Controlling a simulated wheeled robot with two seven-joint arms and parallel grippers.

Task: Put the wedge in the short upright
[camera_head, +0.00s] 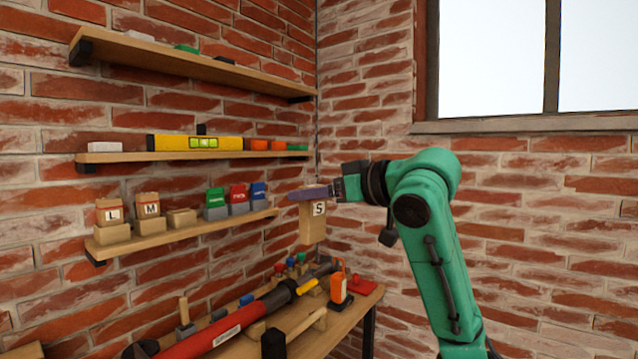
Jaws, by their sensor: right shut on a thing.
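My right gripper (334,191) comes in from the right and is shut on a flat purple piece, which looks like the wedge (308,194). The wedge points left, near the corner of the walls. Right below it is a wooden block marked S (313,225), which looks like the short upright. The wedge overlaps its top edge in the picture; I cannot tell whether they touch or what bears the block. Wooden pieces marked L (113,215) and M (149,209) stand on the lower shelf at left. My left gripper is not in view.
The lower shelf (190,232) also holds green, red and blue boxes (237,196). A yellow level (196,143) lies on the middle shelf (120,157). Below, a crowded workbench (335,327) carries a long red tool (215,330) and an orange tool (338,288). A window is at right.

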